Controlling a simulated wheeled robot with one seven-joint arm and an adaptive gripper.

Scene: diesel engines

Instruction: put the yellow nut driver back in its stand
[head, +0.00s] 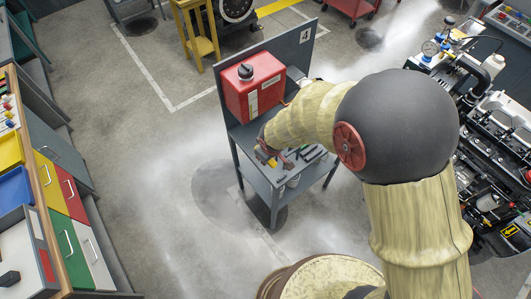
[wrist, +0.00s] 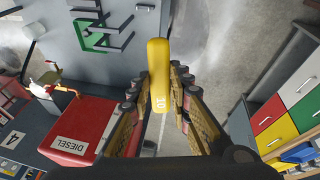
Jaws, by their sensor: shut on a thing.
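The yellow nut driver (wrist: 159,62), marked 10 on its handle, is between the two fingers of my gripper (wrist: 157,85) in the wrist view. The fingers are shut on it, one on each side, and its rounded end points up in the picture. In the head view my gripper (head: 271,157) is over the front left part of the grey workbench (head: 268,186), and my arm hides part of the bench.
A red box (head: 253,87) stands at the back left of the bench; its DIESEL label shows in the wrist view (wrist: 72,146). A grey upright panel (head: 300,45) marked 4 rises behind. Coloured drawers (head: 75,200) stand far left, with open floor between.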

